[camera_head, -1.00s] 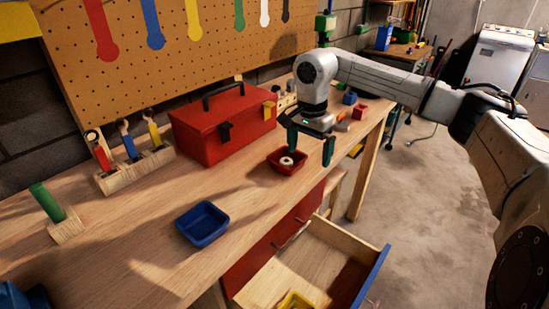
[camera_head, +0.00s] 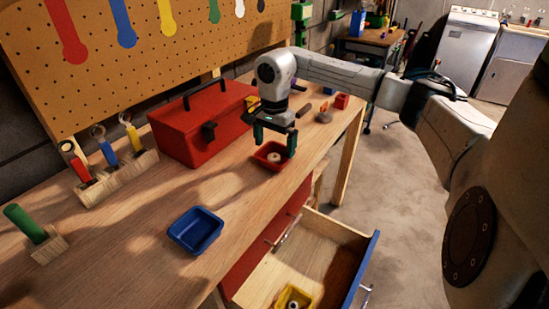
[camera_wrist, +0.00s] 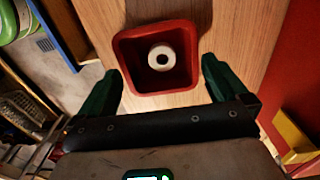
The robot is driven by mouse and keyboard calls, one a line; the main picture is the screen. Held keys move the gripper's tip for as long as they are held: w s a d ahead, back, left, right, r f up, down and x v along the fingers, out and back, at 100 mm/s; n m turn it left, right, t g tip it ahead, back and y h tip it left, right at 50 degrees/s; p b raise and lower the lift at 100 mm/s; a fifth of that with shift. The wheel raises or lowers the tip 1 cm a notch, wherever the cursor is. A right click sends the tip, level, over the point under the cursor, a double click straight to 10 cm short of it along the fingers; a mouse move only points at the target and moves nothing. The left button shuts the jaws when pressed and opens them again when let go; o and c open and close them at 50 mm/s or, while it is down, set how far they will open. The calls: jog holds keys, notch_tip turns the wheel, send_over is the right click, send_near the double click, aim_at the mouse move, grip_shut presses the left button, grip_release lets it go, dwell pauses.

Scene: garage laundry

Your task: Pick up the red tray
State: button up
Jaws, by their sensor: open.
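The red tray (camera_head: 270,163) is a small square open bin on the wooden workbench, near its front edge. A white ring-shaped piece (camera_head: 274,157) lies inside it. My gripper (camera_head: 274,148) is open just above the tray, pointing down, its green fingers apart. In the wrist view the red tray (camera_wrist: 127,75) is ahead of the open gripper (camera_wrist: 161,88), a little left of centre, with the white ring (camera_wrist: 161,58) in it. The fingertips show near the tray's near side, one on each side; I cannot tell if they touch it.
A red toolbox (camera_head: 203,128) stands behind and left of the tray. A blue tray (camera_head: 195,230) sits on the bench to the left. Below, an open drawer (camera_head: 318,262) holds a yellow tray (camera_head: 293,297). A red block (camera_head: 342,101) is farther right on the bench.

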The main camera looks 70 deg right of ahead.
aim_at(275, 153)
jog(key=shift+f, duration=1.95)
jog(key=shift+c, duration=0.4)
jog(key=c, duration=0.6)
